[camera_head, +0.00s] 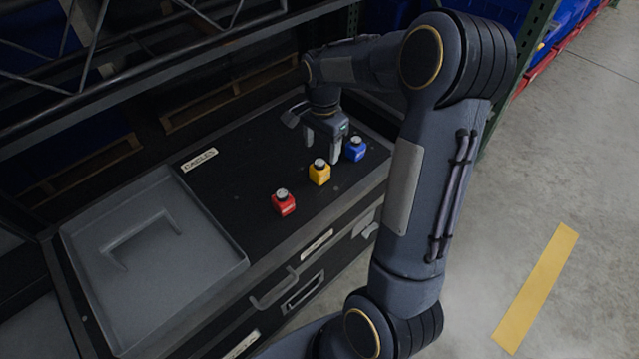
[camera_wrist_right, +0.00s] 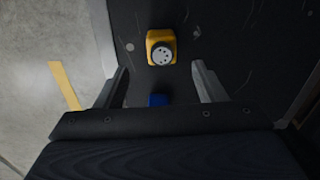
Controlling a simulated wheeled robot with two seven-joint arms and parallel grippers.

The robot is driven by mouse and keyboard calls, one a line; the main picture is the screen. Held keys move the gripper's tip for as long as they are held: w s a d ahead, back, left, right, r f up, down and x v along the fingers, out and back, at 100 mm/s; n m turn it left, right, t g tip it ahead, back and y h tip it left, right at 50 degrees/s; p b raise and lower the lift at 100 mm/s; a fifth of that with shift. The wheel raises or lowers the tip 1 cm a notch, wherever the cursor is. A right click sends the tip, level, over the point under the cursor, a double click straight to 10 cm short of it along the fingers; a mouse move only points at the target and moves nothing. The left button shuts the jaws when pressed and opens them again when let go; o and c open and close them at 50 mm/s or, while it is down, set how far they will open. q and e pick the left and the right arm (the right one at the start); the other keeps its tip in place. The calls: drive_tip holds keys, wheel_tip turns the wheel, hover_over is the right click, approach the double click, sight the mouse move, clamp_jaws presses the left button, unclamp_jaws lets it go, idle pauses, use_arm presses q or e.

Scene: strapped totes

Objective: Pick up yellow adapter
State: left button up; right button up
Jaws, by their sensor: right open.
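The yellow adapter (camera_head: 319,173) stands upright on the black cabinet top, between a red adapter (camera_head: 283,203) and a blue adapter (camera_head: 355,149). My right gripper (camera_head: 322,150) is over the cabinet top, behind the yellow adapter and close to the blue one. In the right wrist view the yellow adapter (camera_wrist_right: 161,47) lies ahead of the open fingertips (camera_wrist_right: 160,72), roughly centred between them. Part of the blue adapter (camera_wrist_right: 157,100) shows between the fingers, nearer the palm. The right gripper holds nothing. My left gripper is not in view.
A grey tray (camera_head: 215,262) with a raised bracket shape lies at the left of the cabinet top. A label reading CABLES (camera_head: 199,160) is behind the adapters. Dark metal framing (camera_head: 150,65) rises behind the cabinet. The top between tray and red adapter is clear.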

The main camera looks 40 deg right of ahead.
sight(320, 163)
drive_tip(key=f, duration=0.3)
drive_tip(key=shift+w+d+f+b, duration=0.2)
drive_tip(key=shift+b, duration=0.15)
drive_tip(key=f, duration=0.1)
drive_tip(key=f+b, duration=0.1)
drive_tip(key=f, duration=0.3)
drive_tip(key=shift+a+f+b, duration=0.25)
drive_tip(key=shift+a+b, duration=0.1)
drive_tip(key=c, duration=1.1)
